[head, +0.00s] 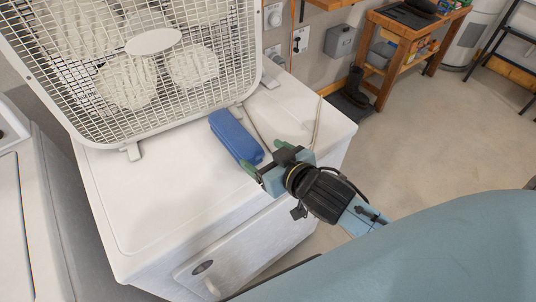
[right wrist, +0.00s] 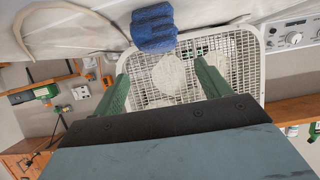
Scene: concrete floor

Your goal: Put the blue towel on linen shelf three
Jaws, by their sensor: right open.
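The blue towel (head: 236,137), folded into a long block, lies on top of a white appliance (head: 160,205), in front of the white fan. It also shows at the top of the right wrist view (right wrist: 153,28), just beyond the fingertips and roughly centred between them. My right gripper (head: 265,158) is open and empty, its green fingers spread at the near end of the towel. In the right wrist view my right gripper (right wrist: 162,62) has a clear gap between its fingers. I cannot tell whether a finger touches the towel. My left gripper is not in view. No linen shelf is recognisable.
A large white box fan (head: 150,60) stands on the appliance behind the towel. Cords run over the top beside the towel. Another white appliance (head: 20,220) stands at the left. A wooden workbench (head: 410,45) is at the back right. The concrete floor (head: 450,130) at right is clear.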

